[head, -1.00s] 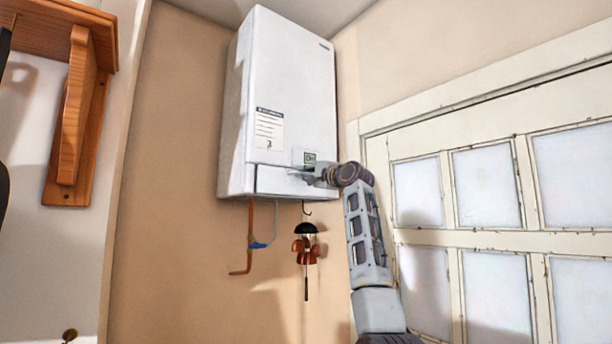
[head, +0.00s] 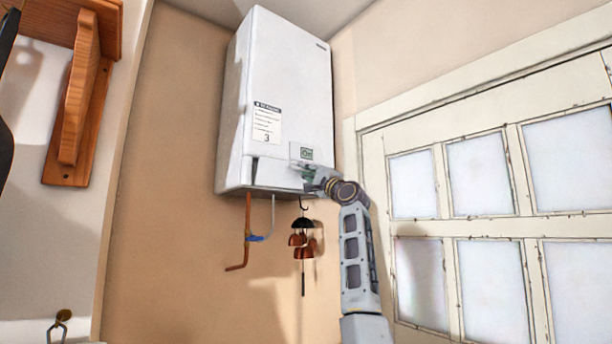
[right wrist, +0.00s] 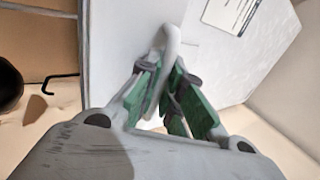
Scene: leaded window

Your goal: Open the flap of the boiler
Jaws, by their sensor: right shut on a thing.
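The white boiler (head: 285,85) hangs high on the wall in the head view. Its flap (head: 275,176) is the low front panel, with a dark gap at its upper left corner; I cannot tell how far it stands open. My right gripper (head: 308,177) is at the right part of the flap, below the small display. In the right wrist view its green-padded fingers (right wrist: 162,92) are closed around a pale curved handle (right wrist: 170,48). The fingers and wrist hide part of the flap. My left gripper is not in view.
A paned window (head: 450,230) is at the right, and a wooden bracket (head: 80,100) is at the upper left.

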